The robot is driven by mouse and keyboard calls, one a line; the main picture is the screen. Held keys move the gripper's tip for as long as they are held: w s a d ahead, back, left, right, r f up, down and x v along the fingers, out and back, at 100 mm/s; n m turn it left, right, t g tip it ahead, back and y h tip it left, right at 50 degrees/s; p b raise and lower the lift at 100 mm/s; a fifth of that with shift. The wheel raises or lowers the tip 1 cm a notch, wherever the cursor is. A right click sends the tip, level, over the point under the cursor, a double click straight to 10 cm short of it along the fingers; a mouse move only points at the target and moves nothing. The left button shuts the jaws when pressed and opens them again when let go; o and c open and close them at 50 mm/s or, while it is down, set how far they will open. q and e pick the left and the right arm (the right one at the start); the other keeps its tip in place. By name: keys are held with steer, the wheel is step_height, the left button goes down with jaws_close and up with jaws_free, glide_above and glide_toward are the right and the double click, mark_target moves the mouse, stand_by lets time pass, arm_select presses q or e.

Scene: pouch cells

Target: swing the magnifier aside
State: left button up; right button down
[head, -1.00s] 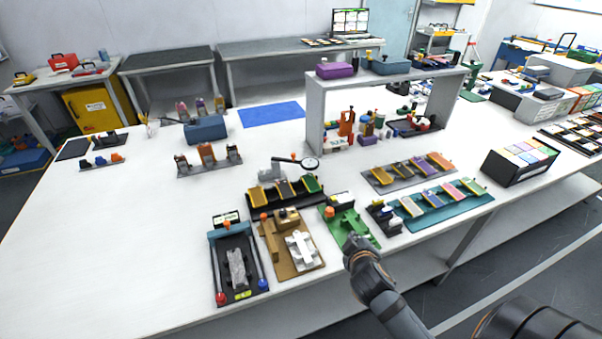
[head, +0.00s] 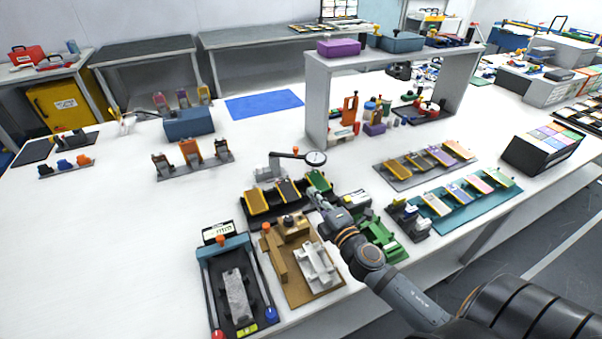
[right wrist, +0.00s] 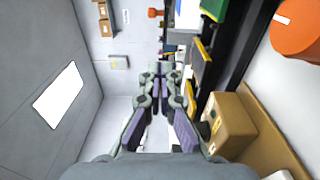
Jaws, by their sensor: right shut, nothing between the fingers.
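The magnifier is a round dark-rimmed lens (head: 316,158) on a thin dark arm. The arm runs left to a grey base (head: 268,171), with an orange knob on top. It stands behind a black rack of yellow, dark and green cells (head: 288,190). My right gripper (head: 313,197) is shut and empty, its tips by the front right of that rack, apart from the lens and nearer the front edge. The closed fingers also show in the right wrist view (right wrist: 160,78); the magnifier's lens is not clear there. My left gripper is not in view.
A brown fixture (head: 274,262) and a dark press tray (head: 238,295) lie left of my right arm. A green fixture (head: 390,243) is partly behind it. A white shelf (head: 317,100) stands behind, on the right.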

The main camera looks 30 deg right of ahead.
steer(key=shift+w+f, duration=0.25)
steer(key=shift+f, duration=0.5)
steer(key=shift+w+f, duration=0.1)
steer(key=shift+w, duration=0.25)
steer(key=shift+w+r, duration=0.25)
steer(key=w+p, duration=0.1)
steer(key=w+r+p, duration=0.1)
steer(key=shift+w+p, duration=0.1)
steer(key=shift+p, duration=0.2)
steer(key=w, duration=0.2)
steer(key=w+p, duration=0.1)
steer(key=w, duration=0.2)
steer(key=w+p, duration=0.1)
steer(key=w, duration=0.1)
steer(key=shift+w+f, duration=0.2)
steer(key=shift+f, duration=0.2)
steer(key=d, duration=0.2)
steer(key=d+b, duration=0.1)
steer(key=shift+w+d+f, duration=0.15)
steer(key=shift+w+f, duration=0.15)
steer(key=shift+d+r, duration=0.1)
steer(key=shift+d, duration=0.2)
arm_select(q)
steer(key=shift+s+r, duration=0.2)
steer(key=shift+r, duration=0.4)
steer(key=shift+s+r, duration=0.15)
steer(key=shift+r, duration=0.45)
